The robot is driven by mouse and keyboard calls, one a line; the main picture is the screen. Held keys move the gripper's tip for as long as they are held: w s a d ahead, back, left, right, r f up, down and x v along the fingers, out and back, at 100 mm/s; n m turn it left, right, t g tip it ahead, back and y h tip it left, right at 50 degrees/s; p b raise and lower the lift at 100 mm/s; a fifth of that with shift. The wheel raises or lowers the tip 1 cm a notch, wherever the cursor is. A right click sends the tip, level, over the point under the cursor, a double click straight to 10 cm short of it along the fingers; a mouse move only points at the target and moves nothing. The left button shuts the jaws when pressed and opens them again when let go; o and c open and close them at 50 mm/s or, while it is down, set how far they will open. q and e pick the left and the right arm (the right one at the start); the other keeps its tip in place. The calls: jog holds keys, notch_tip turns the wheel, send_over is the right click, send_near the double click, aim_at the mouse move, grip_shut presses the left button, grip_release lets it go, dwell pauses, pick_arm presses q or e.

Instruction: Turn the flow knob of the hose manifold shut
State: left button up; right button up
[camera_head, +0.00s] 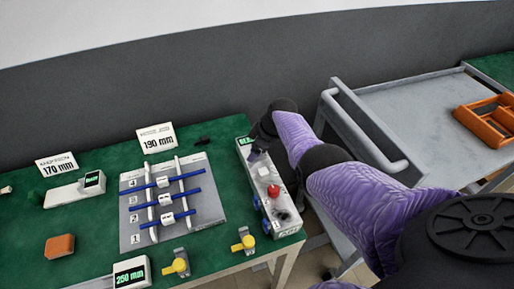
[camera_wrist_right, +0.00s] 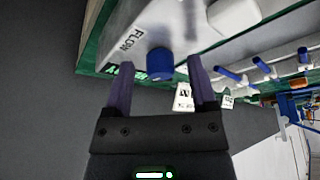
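The hose manifold (camera_head: 258,185) is a long light-grey box near the right edge of the green table. Its flow knob (camera_wrist_right: 159,64) is a blue cylinder beside the printed word FLOW in the right wrist view. In the head view I cannot make the knob out behind my right gripper (camera_head: 254,154), which is at the manifold's far end. In the right wrist view my right gripper (camera_wrist_right: 158,70) is open. Its two purple fingers lie on either side of the knob with gaps; I cannot tell how deep they reach. My left gripper is not in view.
A red knob (camera_head: 273,191) sits farther along the manifold. A grey cart (camera_head: 405,110) with an orange tray (camera_head: 490,122) stands right of the table.

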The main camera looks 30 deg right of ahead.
jog(key=p+v, duration=0.7)
jog(key=v, duration=0.3)
jog(key=shift+p, duration=0.3)
jog(key=shift+w, duration=0.1)
